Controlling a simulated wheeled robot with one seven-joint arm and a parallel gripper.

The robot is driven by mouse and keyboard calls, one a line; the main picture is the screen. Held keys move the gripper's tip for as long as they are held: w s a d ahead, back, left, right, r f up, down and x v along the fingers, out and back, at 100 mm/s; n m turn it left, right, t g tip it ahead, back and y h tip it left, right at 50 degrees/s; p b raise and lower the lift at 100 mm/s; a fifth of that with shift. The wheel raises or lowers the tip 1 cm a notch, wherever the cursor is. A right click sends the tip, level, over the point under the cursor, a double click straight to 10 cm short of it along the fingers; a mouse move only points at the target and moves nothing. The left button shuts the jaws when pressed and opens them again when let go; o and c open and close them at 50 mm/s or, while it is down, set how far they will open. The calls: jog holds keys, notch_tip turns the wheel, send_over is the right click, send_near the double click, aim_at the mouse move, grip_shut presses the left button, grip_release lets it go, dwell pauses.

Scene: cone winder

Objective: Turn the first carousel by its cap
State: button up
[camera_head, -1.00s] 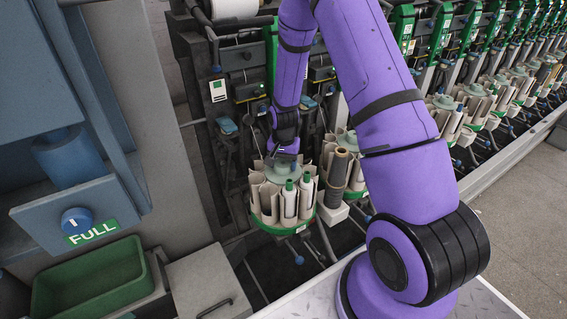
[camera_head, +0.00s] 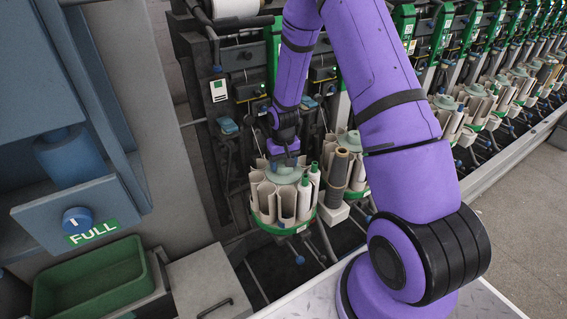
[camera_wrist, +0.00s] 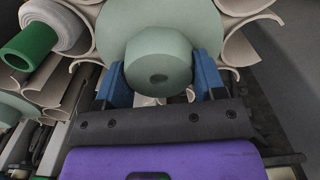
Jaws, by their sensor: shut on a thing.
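The first carousel (camera_head: 265,205) is the ring of beige open pockets nearest the blue machine, with a green base rim. Its pale green cap (camera_wrist: 158,62) is a round knob on a wide disc. My gripper (camera_wrist: 162,80) is shut on the cap, with one blue finger on each side of the knob. In the head view my gripper (camera_head: 284,160) comes down on the cap from above and partly hides it. Two green-tipped tubes (camera_head: 305,190) stand in pockets on the carousel's right side; one tube (camera_wrist: 45,38) shows at upper left in the wrist view.
A second carousel (camera_head: 345,170) with a dark tube stands close on the right, and more line the machine beyond. The blue machine with a FULL sign (camera_head: 91,232) and a green bin (camera_head: 90,278) are at left. A metal rail runs in front.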

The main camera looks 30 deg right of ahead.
jog(key=shift+n, duration=0.6)
jog(key=o, duration=1.3)
notch_tip(320, 180, up, 11)
jog(key=shift+f, duration=0.1)
